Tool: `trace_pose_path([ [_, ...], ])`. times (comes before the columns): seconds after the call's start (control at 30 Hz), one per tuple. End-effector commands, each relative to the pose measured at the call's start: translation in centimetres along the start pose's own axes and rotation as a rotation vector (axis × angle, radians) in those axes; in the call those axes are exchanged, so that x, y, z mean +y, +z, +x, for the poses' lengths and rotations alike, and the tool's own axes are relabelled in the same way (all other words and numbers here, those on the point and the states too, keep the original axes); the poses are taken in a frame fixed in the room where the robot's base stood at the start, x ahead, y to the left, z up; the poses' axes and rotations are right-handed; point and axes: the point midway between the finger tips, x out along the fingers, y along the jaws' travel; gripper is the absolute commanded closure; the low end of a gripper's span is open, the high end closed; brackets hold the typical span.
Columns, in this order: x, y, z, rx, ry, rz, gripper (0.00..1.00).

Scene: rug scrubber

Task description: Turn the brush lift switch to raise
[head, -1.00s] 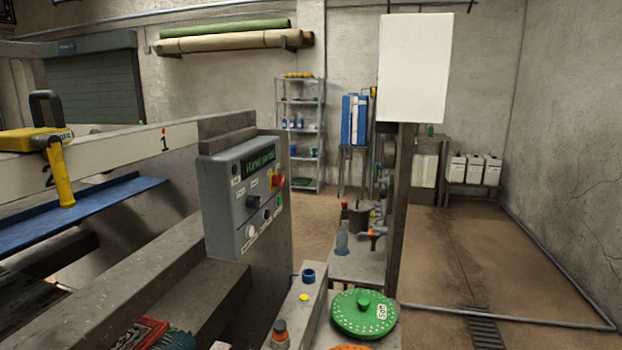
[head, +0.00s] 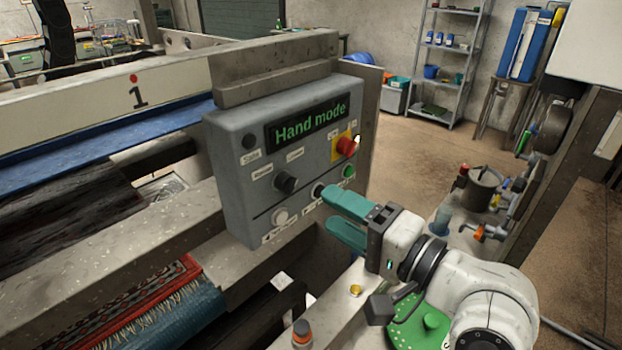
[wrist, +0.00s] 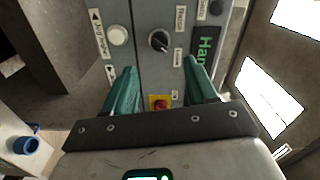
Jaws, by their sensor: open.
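A grey control panel (head: 235,170) shows "Hand mode" on its green-lettered display (head: 306,125). A black rotary switch (head: 286,183) sits below the display with a small label on each side; it looks like the brush lift switch, but I cannot read its labels or setting surely. My gripper (head: 332,210), with teal fingers, is open and empty, to the lower right of the switch in the head view. In the wrist view the switch (wrist: 159,40) shows ahead, between the lines of the fingers (wrist: 160,68), apart from them. A second black knob (head: 318,190) is close to the upper fingertip.
A red emergency stop (head: 346,146) on a yellow plate, a green button (head: 348,171) and a white button (head: 280,216) surround the switch. A red patterned rug (head: 150,295) lies lower left. A post (head: 570,175) stands at right.

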Motion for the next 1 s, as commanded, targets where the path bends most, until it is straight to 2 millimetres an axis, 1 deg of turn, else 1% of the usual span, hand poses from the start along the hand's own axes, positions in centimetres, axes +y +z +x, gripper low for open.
trace_pose_path([
  [0.1, -0.2, 0.0, 2.2, -0.003, 0.001, 0.001, 0.43],
  [0.3, -0.2, 0.0, 5.8, -0.001, 0.003, -0.001, 0.43],
  [0.4, -0.1, 0.0, 7.2, 0.000, 0.003, -0.002, 0.43],
  [0.5, -0.1, -0.1, 8.2, 0.001, 0.003, -0.002, 0.43],
  [0.63, 0.1, 0.0, 8.9, 0.002, 0.004, -0.002, 0.43],
  [0.9, 0.1, 0.0, 9.0, 0.002, 0.003, -0.003, 0.43],
  [0.93, 0.1, 0.0, 9.0, 0.002, 0.003, -0.003, 0.44],
  [1.0, 0.1, 0.0, 9.0, 0.002, 0.003, -0.003, 0.51],
])
